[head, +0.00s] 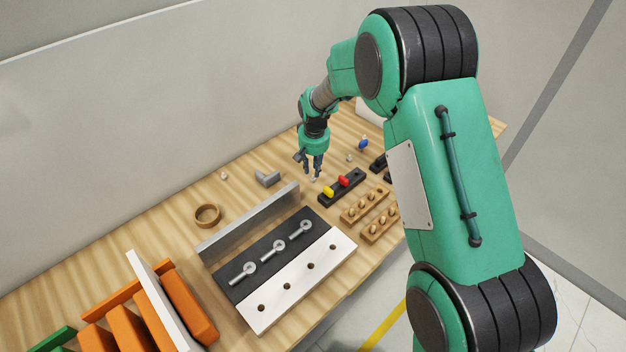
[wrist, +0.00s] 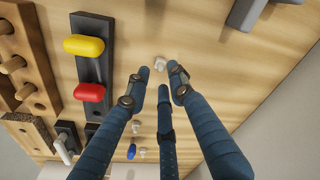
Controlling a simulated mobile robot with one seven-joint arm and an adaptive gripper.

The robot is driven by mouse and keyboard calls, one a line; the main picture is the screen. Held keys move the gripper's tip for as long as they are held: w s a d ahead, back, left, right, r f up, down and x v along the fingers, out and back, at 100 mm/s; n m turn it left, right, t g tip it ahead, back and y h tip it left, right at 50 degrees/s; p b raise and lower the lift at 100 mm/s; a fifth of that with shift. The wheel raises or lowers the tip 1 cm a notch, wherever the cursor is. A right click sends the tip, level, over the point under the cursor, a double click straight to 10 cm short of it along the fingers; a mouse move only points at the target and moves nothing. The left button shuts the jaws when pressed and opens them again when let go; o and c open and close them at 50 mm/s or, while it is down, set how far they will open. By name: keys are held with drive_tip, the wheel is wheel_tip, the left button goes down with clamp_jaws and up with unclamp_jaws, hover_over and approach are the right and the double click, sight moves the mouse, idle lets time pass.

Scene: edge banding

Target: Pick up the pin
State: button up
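My gripper (head: 312,170) points down over the wooden bench. A small pale piece (wrist: 158,62), possibly the pin, lies on the wood just beyond the fingertips. It shows in the head view (head: 313,179) just below the fingers, partly hidden. I cannot tell its exact shape or whether a finger touches it. Other small pale pieces lie on the bench, one at the back left (head: 223,176) and one behind the gripper (head: 349,157).
A black holder (head: 326,199) with yellow and red pieces stands close to the gripper. Wooden blocks (head: 379,228) with pegs are in front. A metal fence (head: 245,222), grey bracket (head: 267,178) and wooden ring (head: 207,215) lie left. Bare wood surrounds the pale piece.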

sight(313, 176)
drive_tip(key=shift+w+f+b, duration=0.2)
drive_tip(key=shift+w+f, duration=0.05)
drive_tip(key=shift+f, duration=1)
drive_tip(key=shift+w+f+b, duration=0.15)
drive_tip(key=shift+w+f, duration=0.05)
drive_tip(key=shift+f, duration=1.05)
drive_tip(key=c, duration=0.4)
drive_tip(key=shift+r+p, duration=0.6)
drive_tip(key=shift+r, duration=4.4)
drive_tip(key=shift+a, duration=0.1)
